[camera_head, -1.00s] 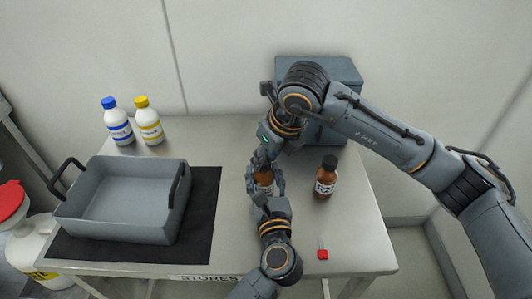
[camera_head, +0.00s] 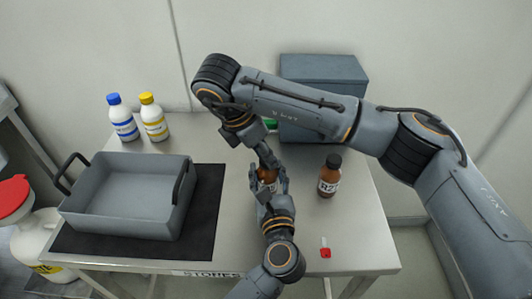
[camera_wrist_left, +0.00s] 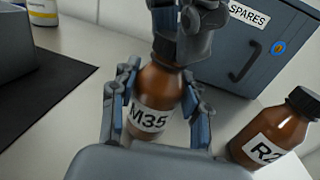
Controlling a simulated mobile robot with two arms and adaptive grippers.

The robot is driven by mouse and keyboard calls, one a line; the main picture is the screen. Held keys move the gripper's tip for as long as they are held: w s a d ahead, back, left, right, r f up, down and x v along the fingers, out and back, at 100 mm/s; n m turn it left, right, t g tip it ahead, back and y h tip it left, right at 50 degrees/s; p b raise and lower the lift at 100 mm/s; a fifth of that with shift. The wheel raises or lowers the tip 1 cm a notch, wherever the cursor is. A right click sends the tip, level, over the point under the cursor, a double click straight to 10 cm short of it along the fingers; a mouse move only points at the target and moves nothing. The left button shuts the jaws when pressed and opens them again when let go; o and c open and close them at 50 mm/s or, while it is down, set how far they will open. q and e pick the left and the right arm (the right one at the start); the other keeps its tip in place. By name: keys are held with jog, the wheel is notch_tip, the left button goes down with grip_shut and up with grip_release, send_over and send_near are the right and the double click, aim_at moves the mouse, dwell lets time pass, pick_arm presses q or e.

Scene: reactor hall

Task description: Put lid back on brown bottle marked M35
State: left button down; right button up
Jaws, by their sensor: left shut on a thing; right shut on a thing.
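The brown bottle marked M35 (camera_wrist_left: 155,90) stands upright on the table, and its body also shows in the head view (camera_head: 267,174). My left gripper (camera_wrist_left: 155,112) is shut around its body, one finger on each side; in the head view it comes in from the front (camera_head: 268,188). My right gripper (camera_wrist_left: 180,40) is at the bottle's top from above, its fingers closed around the neck area; it also shows in the head view (camera_head: 268,158). The lid is hidden between the right fingers, so how it sits on the neck cannot be seen.
A capped brown bottle marked R2 or similar (camera_head: 329,177) stands close on the right. A grey SPARES box (camera_wrist_left: 245,45) is behind. A grey tray (camera_head: 125,210) lies on a black mat at left, with two white bottles behind. A small red-ended item (camera_head: 325,252) lies at front right.

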jog(key=m, duration=0.1)
jog(key=m+g, duration=0.1)
jog(key=m, duration=0.3)
jog(key=shift+w+a+r+g+h, duration=0.1)
jog(key=shift+w+g+h, duration=0.15)
jog(key=shift+g+h, duration=0.15)
jog(key=m+g, duration=0.2)
jog(key=m, duration=0.3)
jog(key=shift+w, duration=0.1)
jog(key=o, duration=0.7)
jog(key=shift+r, duration=2.2)
jog(key=shift+c, duration=0.5)
